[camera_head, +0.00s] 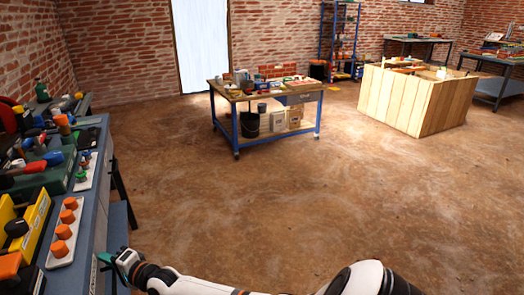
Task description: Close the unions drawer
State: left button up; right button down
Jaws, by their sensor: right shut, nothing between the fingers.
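The unions drawer cannot be singled out clearly. A grey-blue workbench (84,222) runs along the left edge, and its front faces right, seen at a steep angle. My right gripper (112,262) is at the lower left, close beside this front near its lower visible part. Its fingers are shut and hold nothing. Whether they touch the front cannot be told. A white label-like patch (94,272) shows on the front just left of the gripper. How far any drawer stands out cannot be told. My left gripper is out of view.
The left bench top holds orange fittings (62,232) on a white tray, a yellow bin (35,225) and several tools. A black support and a blue panel (117,222) stand beside the bench. A blue-legged table (262,95) and wooden crate (400,98) stand farther off. The middle floor is clear.

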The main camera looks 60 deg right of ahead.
jog(key=shift+a+r, duration=0.2)
jog(key=shift+a, duration=0.05)
